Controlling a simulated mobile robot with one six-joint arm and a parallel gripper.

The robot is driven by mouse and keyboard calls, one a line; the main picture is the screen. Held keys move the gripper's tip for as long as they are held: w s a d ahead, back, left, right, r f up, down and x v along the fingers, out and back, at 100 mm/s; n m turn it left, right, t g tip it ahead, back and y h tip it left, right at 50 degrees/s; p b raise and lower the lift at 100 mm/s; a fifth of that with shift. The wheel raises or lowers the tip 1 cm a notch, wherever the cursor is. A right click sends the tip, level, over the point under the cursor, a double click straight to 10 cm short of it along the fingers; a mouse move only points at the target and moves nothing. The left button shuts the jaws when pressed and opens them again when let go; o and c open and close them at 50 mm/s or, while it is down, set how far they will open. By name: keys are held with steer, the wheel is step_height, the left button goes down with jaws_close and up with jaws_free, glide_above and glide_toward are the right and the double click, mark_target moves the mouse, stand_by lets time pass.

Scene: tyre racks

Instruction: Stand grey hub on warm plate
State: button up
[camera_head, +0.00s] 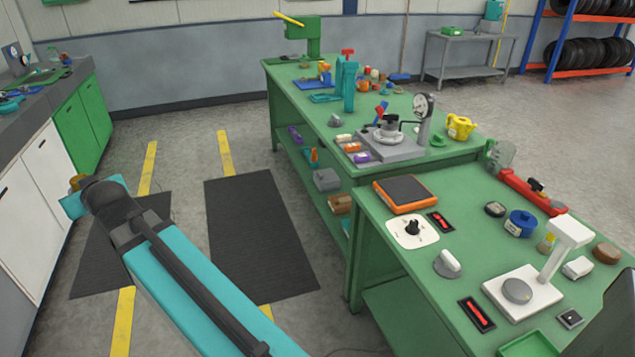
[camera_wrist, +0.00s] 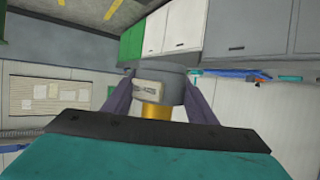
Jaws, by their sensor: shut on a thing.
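My gripper (camera_wrist: 160,98) is shut on the grey hub (camera_wrist: 174,76), a grey cylinder with a pale label and a yellow-brass part, in the wrist view. In the head view my gripper is at the far left, mostly hidden behind my arm, over the floor and away from the green benches; only a small brass-brown bit of the hub (camera_head: 76,181) shows there. An orange-framed slab with a dark flat top (camera_head: 405,191), which looks like the warm plate, lies on the near green bench. Its top is bare.
Beside the plate are a white dial panel (camera_head: 412,231), a grey knob-like piece (camera_head: 447,263) and a white stand with a round disc (camera_head: 524,290). The farther green bench (camera_head: 455,155) is cluttered. Floor with dark mats (camera_head: 258,235) lies between my arm and the benches.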

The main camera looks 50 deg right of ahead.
steer(key=shift+a, duration=0.15)
steer(key=s+d+f+m+g+h+b, duration=0.15)
steer(key=s+d+f+m+h, duration=0.35)
steer(key=d, duration=0.9)
steer(key=s+d+f+m+g+h+b, duration=0.15)
steer(key=s+d, duration=0.45)
steer(key=d, duration=0.8)
steer(key=s+d+f+m+g+h+b, duration=0.1)
steer(key=s+d+f+m+g+h, duration=0.4)
steer(key=d, duration=0.9)
steer(key=s+d+m+g+b, duration=0.1)
steer(key=s+d+m+g, duration=0.2)
steer(key=s+d, duration=0.4)
steer(key=s+d+f+m+g+b, duration=0.1)
steer(key=s+d, duration=0.6)
steer(key=s, duration=1.1)
steer(key=s+d+m+g+h+b, duration=0.1)
steer(key=s+d+m+g, duration=0.5)
steer(key=s, duration=0.6)
steer(key=shift+s+d+f+b, duration=0.15)
steer(key=shift+d+f+b, duration=0.2)
steer(key=shift+d+b, duration=0.3)
steer(key=d, duration=0.5)
steer(key=w+d+f+p, duration=0.1)
steer(key=d, duration=0.4)
steer(key=w+d, duration=0.1)
steer(key=d, duration=0.5)
steer(key=shift+f, duration=0.25)
